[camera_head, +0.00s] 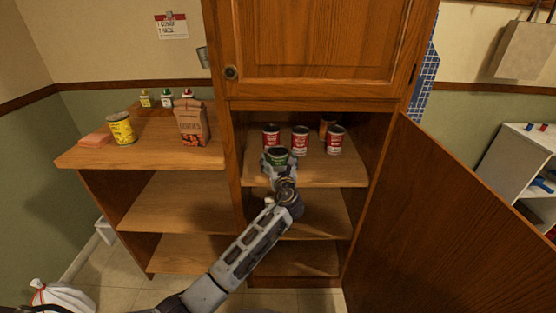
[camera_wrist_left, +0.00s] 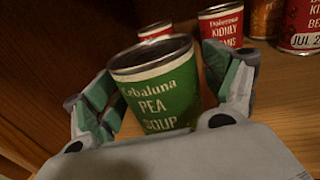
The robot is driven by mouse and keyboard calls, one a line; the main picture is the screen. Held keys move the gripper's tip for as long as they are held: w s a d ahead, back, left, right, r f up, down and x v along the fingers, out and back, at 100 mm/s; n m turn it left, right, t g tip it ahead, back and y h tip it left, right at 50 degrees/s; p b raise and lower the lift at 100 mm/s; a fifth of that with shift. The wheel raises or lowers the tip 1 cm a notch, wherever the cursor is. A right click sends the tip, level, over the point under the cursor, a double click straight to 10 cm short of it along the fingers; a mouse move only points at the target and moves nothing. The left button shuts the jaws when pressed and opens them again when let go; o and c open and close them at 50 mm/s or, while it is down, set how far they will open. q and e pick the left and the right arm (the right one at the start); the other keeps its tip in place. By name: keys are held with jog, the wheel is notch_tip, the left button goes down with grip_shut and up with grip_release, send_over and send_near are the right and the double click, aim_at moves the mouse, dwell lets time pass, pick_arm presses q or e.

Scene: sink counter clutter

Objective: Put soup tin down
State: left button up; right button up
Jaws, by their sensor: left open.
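The soup tin, a green can labelled pea soup (camera_wrist_left: 160,95), stands between the fingers of my left gripper in the left wrist view. In the head view the soup tin (camera_head: 276,157) is at the front of the cabinet's upper shelf (camera_head: 310,177), before the red cans. My left gripper (camera_head: 279,166) is open around the tin, one finger on each side. In the left wrist view the left gripper (camera_wrist_left: 165,95) shows gaps by the tin. The tin's base is hidden by the gripper, so I cannot see its contact with the shelf. My right gripper is not in view.
Red kidney bean cans (camera_head: 300,140) stand behind the tin, with an orange can (camera_head: 327,127) further back. The open cabinet door (camera_head: 440,220) is on the right. A counter (camera_head: 155,148) at left holds a yellow can (camera_head: 122,128) and a brown bag (camera_head: 192,123).

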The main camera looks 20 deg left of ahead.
pick_arm(q)
jog(key=shift+r, duration=0.1)
jog(key=shift+s+d, duration=0.25)
jog(key=shift+s, duration=0.2)
jog(key=p+v, duration=0.1)
jog(key=v, duration=1)
jog(key=shift+p, duration=0.4)
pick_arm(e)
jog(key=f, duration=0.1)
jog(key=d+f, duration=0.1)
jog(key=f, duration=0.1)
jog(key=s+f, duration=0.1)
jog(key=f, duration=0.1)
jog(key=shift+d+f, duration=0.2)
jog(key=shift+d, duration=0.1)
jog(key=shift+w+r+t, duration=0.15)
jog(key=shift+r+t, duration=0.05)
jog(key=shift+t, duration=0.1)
